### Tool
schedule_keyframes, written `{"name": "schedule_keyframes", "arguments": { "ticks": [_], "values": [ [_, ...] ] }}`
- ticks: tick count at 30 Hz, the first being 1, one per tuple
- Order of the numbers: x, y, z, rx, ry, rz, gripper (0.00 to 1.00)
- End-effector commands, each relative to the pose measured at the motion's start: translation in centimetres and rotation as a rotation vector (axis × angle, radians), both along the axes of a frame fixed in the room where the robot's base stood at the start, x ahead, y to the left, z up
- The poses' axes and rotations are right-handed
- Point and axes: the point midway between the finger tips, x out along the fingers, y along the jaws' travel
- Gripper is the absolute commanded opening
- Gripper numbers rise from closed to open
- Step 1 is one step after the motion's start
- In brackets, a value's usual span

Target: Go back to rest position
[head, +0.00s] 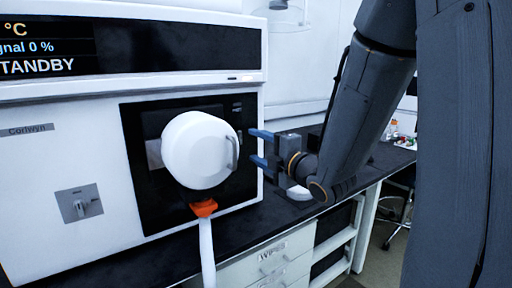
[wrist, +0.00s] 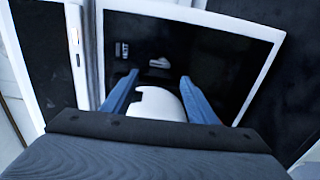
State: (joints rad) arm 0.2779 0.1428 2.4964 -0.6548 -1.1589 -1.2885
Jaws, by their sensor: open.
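My gripper (head: 258,148) is open, with two blue fingers pointing left at the front of a white chromatography instrument (head: 62,163). The fingers are beside the right edge of a round white knob or cover (head: 198,150) on the instrument's black panel (head: 132,126). In the wrist view, the blue fingers (wrist: 158,98) are apart, with part of the white round cover (wrist: 158,103) showing between them. I cannot tell whether either finger touches it.
Small items (head: 400,136) stand far right, near a chair (head: 398,200). The display reads STANDBY.

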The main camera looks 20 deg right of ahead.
Motion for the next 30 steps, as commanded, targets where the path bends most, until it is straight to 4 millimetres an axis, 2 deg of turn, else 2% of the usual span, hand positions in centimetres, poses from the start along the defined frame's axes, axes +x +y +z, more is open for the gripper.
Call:
{"name": "schedule_keyframes", "arguments": {
  "ticks": [4, 7, 11, 14, 17, 21, 25, 30],
  "values": [
    [0.1, 0.0, -0.2, 0.006, 0.013, -0.005, 0.53],
    [0.1, -0.3, -1.2, 0.045, 0.084, -0.037, 0.53],
    [-0.3, -1.2, -4.3, 0.171, 0.288, -0.148, 0.53],
    [-1.7, -2.1, -7.5, 0.31, 0.484, -0.279, 0.53],
    [-4.1, -2.7, -10.6, 0.456, 0.675, -0.432, 0.53],
    [-9.2, -2.6, -14.3, 0.66, 0.923, -0.673, 0.53],
    [-15.0, -1.7, -16.5, 0.825, 1.127, -0.923, 0.53],
    [-22.2, 0.3, -17.5, 0.985, 1.321, -1.229, 0.53]
  ]
}}
